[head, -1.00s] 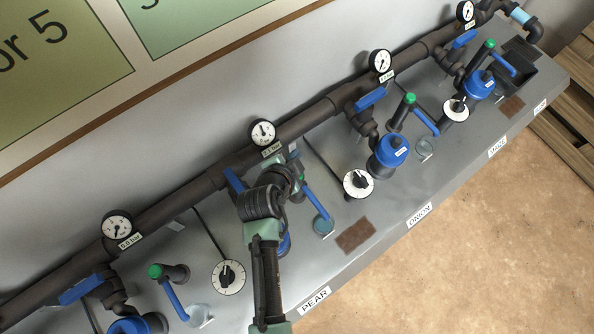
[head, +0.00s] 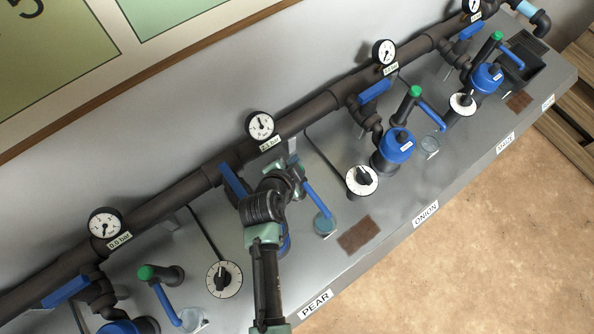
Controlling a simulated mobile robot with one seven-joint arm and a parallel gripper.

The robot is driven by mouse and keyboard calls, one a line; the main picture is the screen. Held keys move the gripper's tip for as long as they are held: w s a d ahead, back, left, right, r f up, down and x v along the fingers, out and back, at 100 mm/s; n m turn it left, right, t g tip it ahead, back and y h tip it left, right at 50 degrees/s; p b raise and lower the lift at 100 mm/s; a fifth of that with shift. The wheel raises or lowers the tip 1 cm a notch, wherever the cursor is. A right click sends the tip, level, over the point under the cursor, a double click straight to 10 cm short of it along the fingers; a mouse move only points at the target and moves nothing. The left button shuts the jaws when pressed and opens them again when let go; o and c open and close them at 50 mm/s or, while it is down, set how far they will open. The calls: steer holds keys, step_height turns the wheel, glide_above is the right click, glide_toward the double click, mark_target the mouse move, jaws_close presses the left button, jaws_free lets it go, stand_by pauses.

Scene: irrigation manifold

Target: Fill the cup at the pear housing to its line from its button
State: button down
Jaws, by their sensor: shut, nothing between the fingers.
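The PEAR label (head: 315,304) is on the bench front. The pear housing (head: 286,240) is blue and mostly hidden behind my arm. My gripper (head: 297,176) is shut and empty, at the top of the pear tap, where it covers the green button. I cannot tell whether it touches the button. The tap's blue spout (head: 316,197) slopes down to the right from there. The clear cup (head: 325,225) stands under the spout's end with bluish content. Its line is too small to make out.
A gauge (head: 261,125) sits on the dark pipe above the pear station, with a blue lever (head: 235,180) below it. A white dial (head: 225,279) stands left of my arm. The onion housing (head: 394,146) and its tap are to the right. A brown mat (head: 358,234) lies nearby.

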steer(key=shift+f+b, duration=0.8)
steer(key=shift+f, duration=0.5)
stand_by(0.9)
steer(key=shift+f+b, duration=0.4)
steer(key=shift+b, duration=0.1)
steer(key=shift+f+b, duration=0.55)
steer(key=shift+b, duration=0.05)
stand_by(0.8)
steer(key=shift+r, duration=0.1)
steer(key=shift+r+p, duration=0.7)
steer(key=shift+r, duration=0.15)
step_height(320, 180, up, 5)
steer(key=p, duration=0.4)
steer(key=shift+r, duration=0.1)
